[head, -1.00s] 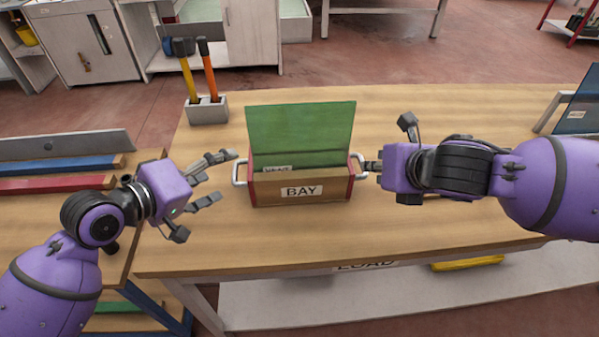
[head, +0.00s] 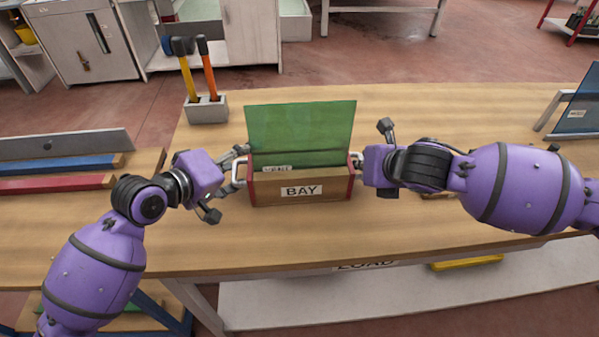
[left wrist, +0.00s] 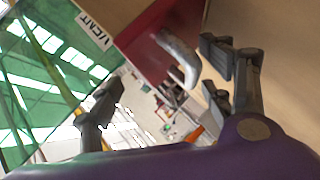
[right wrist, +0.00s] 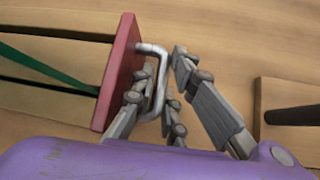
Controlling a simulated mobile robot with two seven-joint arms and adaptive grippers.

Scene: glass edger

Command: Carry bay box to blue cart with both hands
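The bay box (head: 330,189), a wooden box with red ends and a "BAY" label, sits on the wooden workbench (head: 400,240). A green glass sheet (head: 300,130) stands in it. My left gripper (head: 226,185) is open at the left handle (head: 240,172); in the left wrist view that handle (left wrist: 180,58) lies between the spread fingers. My right gripper (right wrist: 166,72) is at the right handle (right wrist: 158,90), with fingers on both sides of it and a slim gap showing; it looks open. In the head view its fingers are mostly hidden.
A grey holder (head: 207,108) with two handled tools stands behind the box to the left. A blue panel (head: 580,108) leans in a stand at the far right. Blue and red bars (head: 55,185) lie on the left table. The bench front is clear.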

